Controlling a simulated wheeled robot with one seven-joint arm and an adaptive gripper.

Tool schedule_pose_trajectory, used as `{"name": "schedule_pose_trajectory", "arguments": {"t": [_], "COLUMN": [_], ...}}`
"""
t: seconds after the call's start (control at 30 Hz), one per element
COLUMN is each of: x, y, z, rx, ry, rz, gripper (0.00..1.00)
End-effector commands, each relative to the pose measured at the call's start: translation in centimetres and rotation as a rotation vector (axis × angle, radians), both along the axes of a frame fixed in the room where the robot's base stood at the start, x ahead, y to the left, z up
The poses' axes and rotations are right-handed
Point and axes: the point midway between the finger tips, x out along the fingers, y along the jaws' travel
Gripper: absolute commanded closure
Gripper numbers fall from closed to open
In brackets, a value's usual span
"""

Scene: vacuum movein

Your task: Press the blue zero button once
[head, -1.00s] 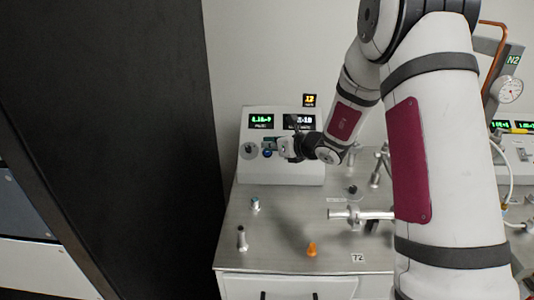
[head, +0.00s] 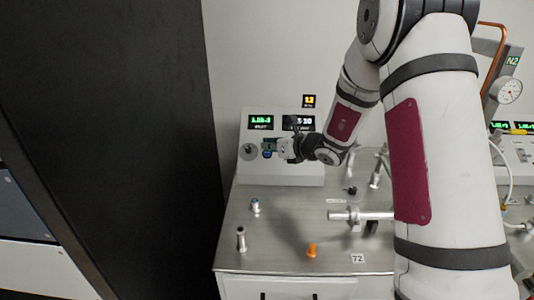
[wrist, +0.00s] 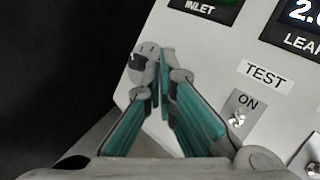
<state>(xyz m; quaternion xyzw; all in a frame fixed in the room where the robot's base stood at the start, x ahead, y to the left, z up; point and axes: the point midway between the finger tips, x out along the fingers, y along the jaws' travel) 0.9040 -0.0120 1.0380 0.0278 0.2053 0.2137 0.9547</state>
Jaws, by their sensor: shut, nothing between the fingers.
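The blue button (head: 267,154) shows in the head view on the sloped front of the white control box (head: 247,172), right of a round grey dial. My gripper (head: 275,145) is shut and empty, with its fingertips at the panel just above and beside the button. In the wrist view the closed teal fingers (wrist: 161,75) point at the panel close to the grey dial (wrist: 141,62). The blue button is not visible there, and the fingers may hide it. I cannot tell whether the fingertips touch the button.
The box has green INLET (head: 261,122) and white LEAK (head: 299,122) displays. A TEST label (wrist: 264,75) and ON toggle switch (wrist: 238,117) sit right of the fingers. Metal fittings and an orange cap (head: 311,250) stand on the bench. A dark panel (head: 110,140) rises at left.

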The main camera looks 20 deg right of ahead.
Motion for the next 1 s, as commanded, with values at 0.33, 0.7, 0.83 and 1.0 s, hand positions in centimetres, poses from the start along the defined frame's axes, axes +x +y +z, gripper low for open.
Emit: {"name": "schedule_pose_trajectory", "arguments": {"t": [0.33, 0.7, 0.83, 1.0], "x": [0.37, 0.48, 0.5, 0.59], "y": [-0.11, -0.16, -0.16, -0.19], "z": [-0.51, -0.64, -0.67, -0.81], "rx": [0.0, 0.0, 0.0, 0.0], "ry": [0.0, 0.0, 0.0, 0.0], "rz": [0.0, 0.0, 0.0, 0.0], "gripper": [1.0, 1.0, 1.0, 1.0]}}
